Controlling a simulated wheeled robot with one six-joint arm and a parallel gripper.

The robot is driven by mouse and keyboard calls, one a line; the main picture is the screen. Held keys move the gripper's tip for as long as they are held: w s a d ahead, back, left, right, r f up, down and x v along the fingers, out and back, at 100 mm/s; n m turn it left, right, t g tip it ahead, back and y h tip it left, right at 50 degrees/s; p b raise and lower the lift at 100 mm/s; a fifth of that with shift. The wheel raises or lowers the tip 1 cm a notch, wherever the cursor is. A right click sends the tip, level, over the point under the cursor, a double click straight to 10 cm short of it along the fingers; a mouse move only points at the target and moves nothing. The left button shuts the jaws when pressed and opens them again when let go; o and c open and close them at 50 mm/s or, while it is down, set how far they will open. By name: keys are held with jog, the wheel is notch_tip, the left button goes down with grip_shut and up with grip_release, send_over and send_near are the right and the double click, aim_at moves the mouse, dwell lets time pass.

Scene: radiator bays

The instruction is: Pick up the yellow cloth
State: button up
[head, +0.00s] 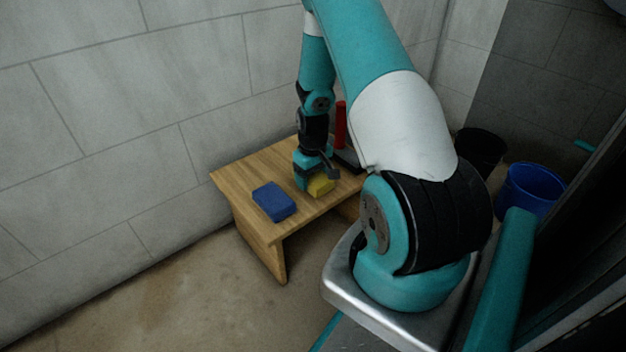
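The yellow cloth (321,186) lies on a small wooden table (240,184) as a folded block. My gripper (318,178) is right over it, pointing down, and covers its upper part. The fingers are small and dark here, and I cannot tell whether they are apart or closed on the cloth. The cloth appears to be at table height.
A blue folded cloth (273,201) lies to the left on the table. A red upright object (341,125) and a dark item (347,160) stand behind my gripper. A black bucket (481,150) and a blue bucket (530,190) stand at right. A tiled wall is behind.

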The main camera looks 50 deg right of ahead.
aim_at(313, 175)
jog(key=shift+r, duration=0.1)
jog(key=shift+c, duration=0.4)
jog(key=shift+r, duration=0.25)
notch_tip(313, 175, up, 19)
jog(key=p, duration=0.9)
jog(key=shift+r+p, duration=0.15)
jog(key=shift+p, duration=0.15)
